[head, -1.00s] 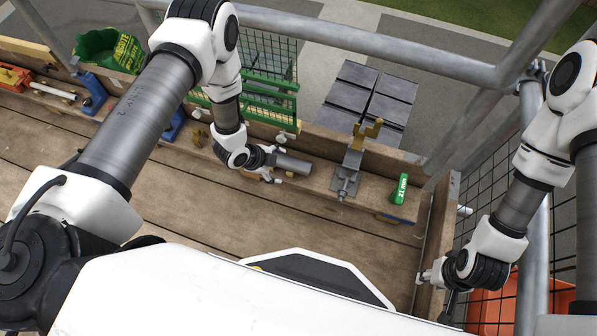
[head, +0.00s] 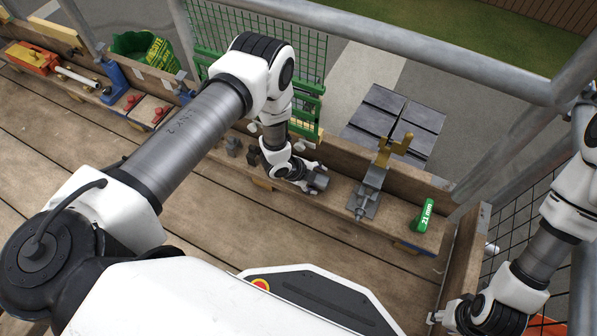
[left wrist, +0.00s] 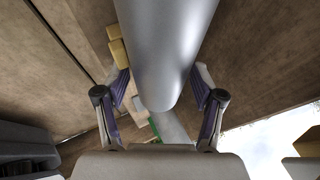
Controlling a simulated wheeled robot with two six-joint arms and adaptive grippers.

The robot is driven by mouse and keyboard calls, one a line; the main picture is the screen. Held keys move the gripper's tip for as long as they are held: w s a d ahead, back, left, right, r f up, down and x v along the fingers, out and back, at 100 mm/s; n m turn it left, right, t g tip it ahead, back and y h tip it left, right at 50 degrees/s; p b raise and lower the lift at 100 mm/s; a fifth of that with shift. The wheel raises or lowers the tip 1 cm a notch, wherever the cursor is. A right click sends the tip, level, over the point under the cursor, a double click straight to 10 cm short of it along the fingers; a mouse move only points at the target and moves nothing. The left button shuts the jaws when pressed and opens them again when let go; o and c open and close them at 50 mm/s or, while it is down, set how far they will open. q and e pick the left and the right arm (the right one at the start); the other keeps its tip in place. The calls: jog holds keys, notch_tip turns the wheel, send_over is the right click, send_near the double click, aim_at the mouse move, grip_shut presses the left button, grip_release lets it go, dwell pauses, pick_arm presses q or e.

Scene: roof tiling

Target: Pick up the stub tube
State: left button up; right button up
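The stub tube is a plain grey cylinder. In the head view its end (head: 319,182) shows at the wooden ledge, and my left gripper (head: 310,184) covers the rest. In the left wrist view the tube (left wrist: 166,50) runs from the top edge down between the fingers of my left gripper (left wrist: 160,95). The two fingers stand wide on either side of it, with a narrow gap visible on both sides. Whether a pad touches the tube farther along is hidden. My right gripper (head: 438,318) is at the lower right by the end board, too small to read.
Right of the tube stand a grey bracket with yellow prongs (head: 375,182) and a green block marked 21 mm (head: 424,216). A green mesh gate (head: 307,110) and grey rails are behind. Blue stands (head: 114,78) and a green bag (head: 145,48) are left. The plank floor in front is clear.

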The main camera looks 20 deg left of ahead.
pick_arm(q)
grip_shut()
jog(key=shift+r+p, duration=0.4)
jog(key=shift+r, duration=0.1)
jog(key=r+p, duration=0.2)
jog(key=r, duration=0.1)
jog(key=shift+s, duration=0.3)
jog(key=s+a+r+p, duration=0.1)
jog(key=s+p, duration=0.4)
jog(key=s, duration=1)
jog(key=shift+s+a+p, duration=0.15)
jog(key=shift+a+p, duration=0.15)
jog(key=shift+a, duration=0.25)
